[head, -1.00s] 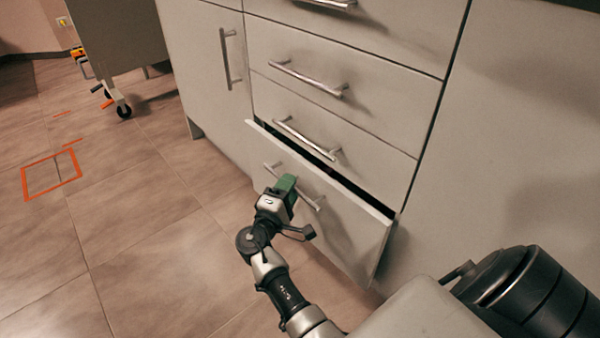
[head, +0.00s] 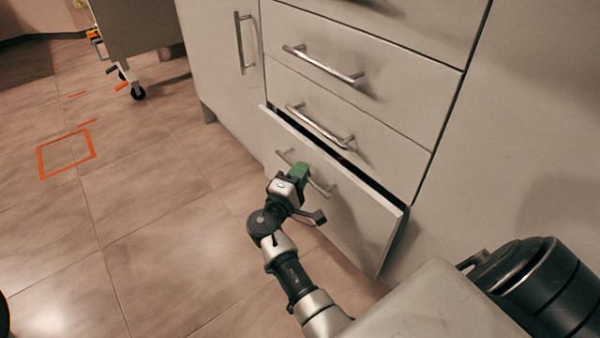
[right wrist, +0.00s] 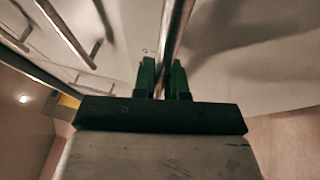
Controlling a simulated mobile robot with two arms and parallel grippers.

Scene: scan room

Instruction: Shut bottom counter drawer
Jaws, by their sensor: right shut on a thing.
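The bottom counter drawer (head: 350,220) has a plain pale front and stands a little open. A dark gap shows along its top edge, wider toward the right. Its metal bar handle (head: 321,188) runs across the upper front. My right gripper (head: 302,172), with green fingers, is shut on this handle near its middle. In the right wrist view the handle bar (right wrist: 178,35) passes between the two green fingers (right wrist: 163,78). The inside of the drawer is mostly hidden. My left gripper is not in view.
Shut drawers with bar handles (head: 322,65) sit above, and a cabinet door (head: 218,60) stands to their left. A plain panel (head: 510,150) is at right. A wheeled cart (head: 135,30) stands at the back left.

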